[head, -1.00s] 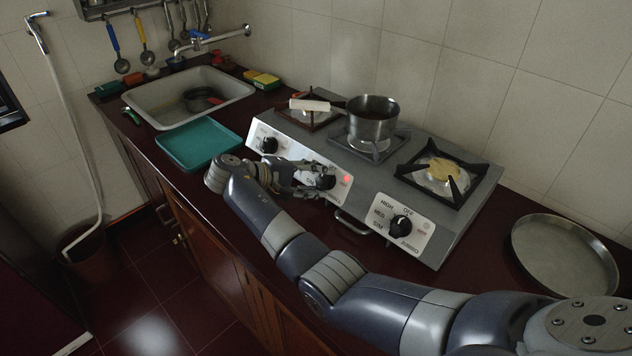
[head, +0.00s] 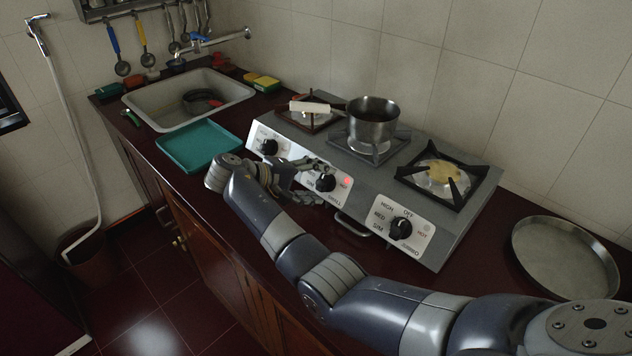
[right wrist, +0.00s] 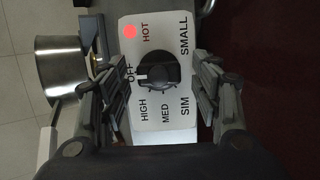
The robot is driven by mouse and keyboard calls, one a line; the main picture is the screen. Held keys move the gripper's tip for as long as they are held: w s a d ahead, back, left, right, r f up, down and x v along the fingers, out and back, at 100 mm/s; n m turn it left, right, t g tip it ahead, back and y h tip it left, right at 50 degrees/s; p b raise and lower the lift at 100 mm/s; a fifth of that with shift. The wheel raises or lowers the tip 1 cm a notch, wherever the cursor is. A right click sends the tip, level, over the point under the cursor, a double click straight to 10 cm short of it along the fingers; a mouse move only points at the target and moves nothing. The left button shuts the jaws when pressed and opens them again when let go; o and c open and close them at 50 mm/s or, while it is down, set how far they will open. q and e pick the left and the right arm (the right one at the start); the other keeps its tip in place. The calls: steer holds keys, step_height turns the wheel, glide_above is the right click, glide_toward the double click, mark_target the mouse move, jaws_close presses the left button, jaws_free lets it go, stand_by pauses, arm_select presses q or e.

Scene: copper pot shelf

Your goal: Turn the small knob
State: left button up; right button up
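The small knob (head: 326,183) is the black middle knob on the cooktop's slanted front. In the right wrist view the knob (right wrist: 153,69) sits on a white panel (right wrist: 165,118) marked SMALL, OFF, HIGH, MED, SIM and HOT. Its white mark is on the OFF side. A red light (right wrist: 130,31) is lit beside HOT. My right gripper (head: 312,184) is open, with one finger on each side of the knob. The right wrist view shows gaps between the fingers and the knob. My left gripper is not in view.
A steel saucepan (head: 372,124) stands on the burner behind the knob. Another knob (head: 400,228) is to the right and one (head: 269,147) to the left. A metal handle (head: 352,222) projects below the front. A teal tray (head: 199,146) and round pan (head: 565,257) lie on the counter.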

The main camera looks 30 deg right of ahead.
steer(key=shift+r, duration=0.1)
steer(key=v, duration=1.2)
